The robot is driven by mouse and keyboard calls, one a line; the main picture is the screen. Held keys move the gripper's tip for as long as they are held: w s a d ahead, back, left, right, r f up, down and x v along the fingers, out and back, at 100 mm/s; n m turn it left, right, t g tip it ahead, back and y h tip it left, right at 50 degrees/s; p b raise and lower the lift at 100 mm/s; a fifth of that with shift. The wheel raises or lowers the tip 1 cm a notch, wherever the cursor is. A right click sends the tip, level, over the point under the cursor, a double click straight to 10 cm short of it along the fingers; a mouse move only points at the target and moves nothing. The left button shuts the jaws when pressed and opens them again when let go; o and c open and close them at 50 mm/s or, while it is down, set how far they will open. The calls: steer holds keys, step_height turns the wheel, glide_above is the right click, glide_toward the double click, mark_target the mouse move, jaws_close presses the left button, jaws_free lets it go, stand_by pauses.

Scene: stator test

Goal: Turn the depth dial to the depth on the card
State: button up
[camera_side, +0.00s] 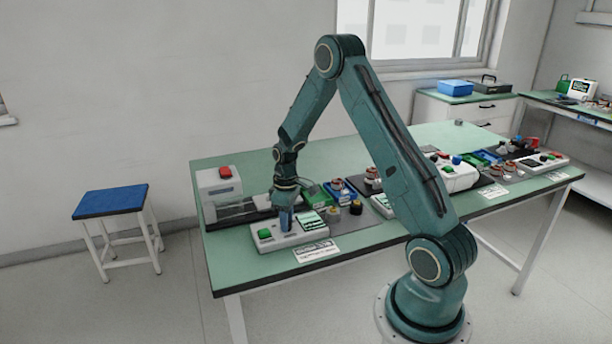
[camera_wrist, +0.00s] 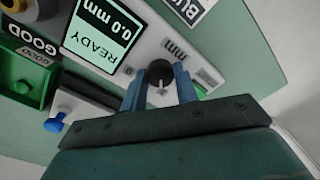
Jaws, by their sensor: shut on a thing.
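The depth dial (camera_wrist: 160,73) is a round black knob with a pale pointer mark, on a pale control box (camera_wrist: 143,40). My gripper (camera_wrist: 160,92) is shut on the dial, with one blue finger on each side of it. The box's screen (camera_wrist: 103,33) reads "READY" and "0.0 mm". In the side view my gripper (camera_side: 287,222) points down onto the control box (camera_side: 290,239), and the dial is hidden there. A white card (camera_side: 317,250) lies at the table's front edge; its print is too small to read. A white label starting "BU" (camera_wrist: 187,10) is cut off in the wrist view.
A green button (camera_side: 265,233) is on the box, left of my gripper. A pale unit with a red button (camera_side: 225,172) stands behind. A green bin marked GOOD (camera_wrist: 30,75) and a blue-headed part (camera_wrist: 55,122) are close by. More parts and boxes fill the table (camera_side: 360,240) to the right.

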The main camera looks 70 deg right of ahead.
steer(key=m, duration=0.4)
steer(key=shift+m, duration=2.1)
steer(key=o, duration=1)
steer(key=shift+r, duration=0.15)
step_height(320, 180, up, 14)
steer(key=shift+s+d+f, duration=0.15)
steer(key=shift+f, duration=0.1)
steer(key=shift+r, duration=0.1)
